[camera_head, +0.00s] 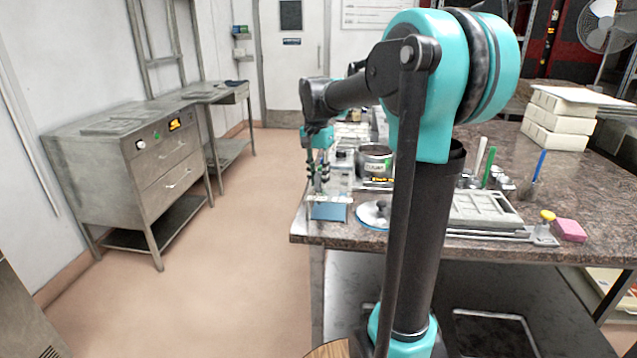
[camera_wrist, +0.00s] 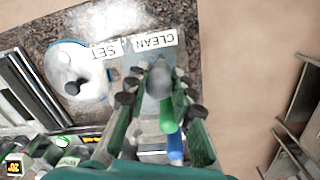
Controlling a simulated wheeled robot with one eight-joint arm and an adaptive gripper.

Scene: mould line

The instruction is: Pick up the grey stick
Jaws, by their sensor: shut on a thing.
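My gripper (camera_wrist: 160,95) points down over the near left corner of the worktop. Its dark fingertip pads stand on both sides of a grey, rounded piece, which I take to be the grey stick (camera_wrist: 159,75), and the jaws are shut on it. A green piece (camera_wrist: 168,115) and a blue piece (camera_wrist: 175,148) show just behind it, between the fingers. In the head view my gripper (camera_head: 318,172) is small, just above a light blue box (camera_head: 328,209). The stick cannot be made out there, and its lower end is hidden.
Labels "CLEAN" (camera_wrist: 155,41) and "SET" (camera_wrist: 106,50) lie by the gripper. A grey mould tray (camera_head: 484,210) is further right. Open floor (camera_head: 230,260) lies left.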

